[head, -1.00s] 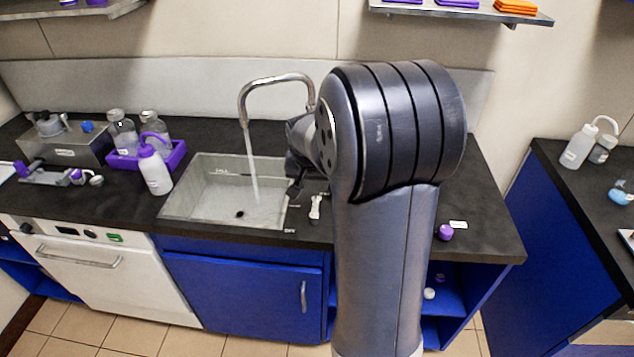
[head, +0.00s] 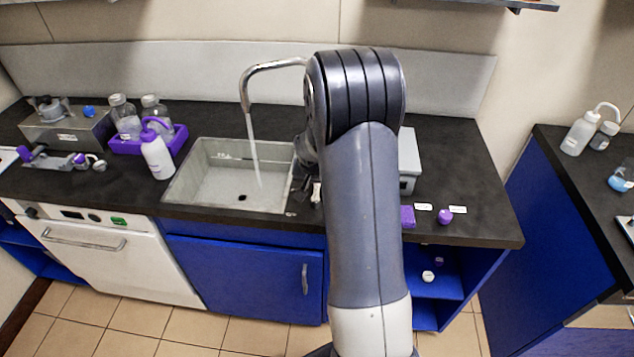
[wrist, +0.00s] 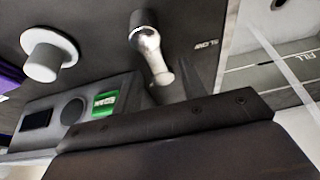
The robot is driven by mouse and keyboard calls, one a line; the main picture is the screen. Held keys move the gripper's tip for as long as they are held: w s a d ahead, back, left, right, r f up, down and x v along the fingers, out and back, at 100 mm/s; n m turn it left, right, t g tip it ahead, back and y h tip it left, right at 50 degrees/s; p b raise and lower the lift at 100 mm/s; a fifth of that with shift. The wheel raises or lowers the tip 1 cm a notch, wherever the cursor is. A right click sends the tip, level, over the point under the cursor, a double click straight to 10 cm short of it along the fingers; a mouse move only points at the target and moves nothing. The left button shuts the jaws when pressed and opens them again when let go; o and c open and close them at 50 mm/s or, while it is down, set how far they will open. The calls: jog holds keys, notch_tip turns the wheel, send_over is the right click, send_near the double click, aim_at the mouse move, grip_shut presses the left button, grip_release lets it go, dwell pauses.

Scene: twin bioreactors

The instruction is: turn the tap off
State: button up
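The tap (head: 272,66) is a curved chrome spout over the grey sink (head: 190,190), and a stream of water (head: 254,150) runs from it into the basin. Its small pale lever (head: 316,193) shows at the sink's right edge, partly behind my arm. In the wrist view the lever (wrist: 151,50) is a shiny metal handle on the dark counter, beside a "SLOW" label. My gripper (head: 302,178) is low by the sink's right edge, mostly hidden by my arm. A dark part of it fills the bottom of the wrist view, close to the lever; its fingertips cannot be made out.
Right of the lever stands a grey device (head: 408,160), with a green display in the wrist view (wrist: 105,102). A purple block (head: 407,216) and purple cap (head: 445,217) lie near the front edge. A purple tray (head: 180,144) with bottles stands left of the sink.

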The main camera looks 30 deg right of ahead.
grip_shut()
dwell(0.4)
